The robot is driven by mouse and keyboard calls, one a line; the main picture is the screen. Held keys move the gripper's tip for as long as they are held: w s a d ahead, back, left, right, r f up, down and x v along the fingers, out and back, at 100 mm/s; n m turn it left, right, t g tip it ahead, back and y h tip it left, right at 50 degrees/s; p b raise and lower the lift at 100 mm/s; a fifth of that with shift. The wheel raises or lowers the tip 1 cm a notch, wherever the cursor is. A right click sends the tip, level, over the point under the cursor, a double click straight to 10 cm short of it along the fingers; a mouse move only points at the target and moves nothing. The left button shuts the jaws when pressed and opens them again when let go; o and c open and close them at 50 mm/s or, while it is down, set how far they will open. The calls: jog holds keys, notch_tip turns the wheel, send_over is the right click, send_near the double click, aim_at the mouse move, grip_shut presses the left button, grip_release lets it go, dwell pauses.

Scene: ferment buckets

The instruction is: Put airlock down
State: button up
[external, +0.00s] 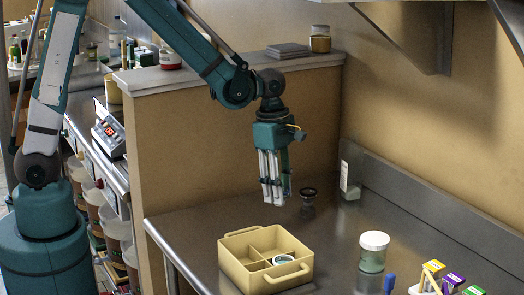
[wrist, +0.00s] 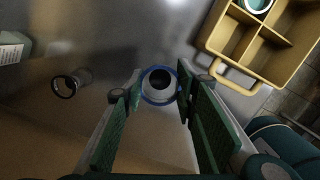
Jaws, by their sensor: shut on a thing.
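My gripper (external: 275,198) points down above the metal table, behind the tan divided caddy. In the wrist view, a small round, clear-looking piece with a blue rim and dark centre (wrist: 160,85) sits between the fingertips (wrist: 160,80). I take it to be the airlock. The fingers are shut on it, and it hangs roughly upright. In the external view the fingers mostly hide it. The caddy (external: 240,262) has several compartments and also shows in the wrist view (wrist: 235,66).
A dark-rimmed, clear funnel-like piece (external: 308,193) stands behind my gripper. A small white bottle (external: 348,183) is near the back wall. A white-lidded jar (external: 373,252) and a rack of coloured boxes (external: 440,280) are right. Bare table lies between caddy and jar.

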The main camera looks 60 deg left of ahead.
jog(key=shift+d, duration=0.1)
jog(key=shift+s+d+r, duration=0.25)
jog(key=shift+s+d, duration=0.15)
jog(key=shift+d, duration=0.05)
jog(key=s+d+r+p, duration=0.2)
jog(key=s+d+r, duration=0.1)
jog(key=s+d, duration=0.3)
jog(key=s+d+r+p, duration=0.2)
jog(key=s+d+r, duration=0.1)
jog(key=s+d, duration=0.4)
jog(key=shift+s, duration=1.25)
jog(key=shift+d, duration=0.1)
jog(key=shift+f, duration=2.9)
